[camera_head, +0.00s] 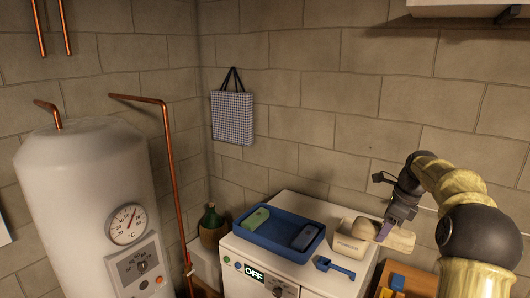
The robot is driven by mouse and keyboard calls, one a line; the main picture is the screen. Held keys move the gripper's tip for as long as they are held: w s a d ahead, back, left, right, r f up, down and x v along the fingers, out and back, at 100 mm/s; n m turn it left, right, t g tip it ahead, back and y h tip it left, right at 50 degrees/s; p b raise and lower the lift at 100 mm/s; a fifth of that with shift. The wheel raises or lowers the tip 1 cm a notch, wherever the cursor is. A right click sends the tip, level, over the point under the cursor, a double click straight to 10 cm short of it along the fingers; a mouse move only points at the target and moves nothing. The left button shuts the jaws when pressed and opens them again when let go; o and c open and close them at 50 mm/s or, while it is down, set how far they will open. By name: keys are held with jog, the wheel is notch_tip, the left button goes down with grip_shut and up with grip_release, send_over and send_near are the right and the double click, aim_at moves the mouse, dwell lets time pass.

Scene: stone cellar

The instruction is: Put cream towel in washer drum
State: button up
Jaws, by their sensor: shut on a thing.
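A rolled cream towel (400,240) is at the right end of the washer top, partly behind a small cream box with lettering (349,249). My gripper (384,232) comes down from the upper right and is shut on the towel near its middle. I cannot tell whether the towel touches the box or the surface below. The white washer (318,281) stands at bottom centre, with its display reading OFF. Its door and drum are out of view below the picture.
A blue tray (263,249) on the washer holds a green item (255,219) and a dark blue item (305,237). A blue scoop (335,267) lies in front of the box. A white boiler (85,190) and copper pipes (168,165) stand left. A checked bag (232,118) hangs on the wall.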

jog(key=shift+s+a+f+n, duration=0.3)
jog(key=shift+s+f, duration=0.15)
jog(key=shift+s, duration=0.1)
jog(key=s+a+f+n+g, duration=0.1)
jog(key=s+a+f+n, duration=0.3)
jog(key=f, duration=0.8)
jog(key=s+a+f+n+g+h, duration=0.1)
jog(key=s+a+f+n+g, duration=0.1)
jog(key=a+f+n, duration=0.5)
jog(key=s+a+f+n+g+h, duration=0.1)
jog(key=s+a+f+n, duration=0.4)
jog(key=f+n, duration=0.8)
notch_tip(320, 180, down, 5)
jog(key=shift+s+a+f+g, duration=0.2)
jog(key=shift+s+a+g, duration=0.15)
jog(key=shift+a, duration=0.5)
jog(key=shift+d, duration=0.1)
notch_tip(320, 180, down, 13)
jog(key=b, duration=1.3)
jog(key=shift+w, duration=0.1)
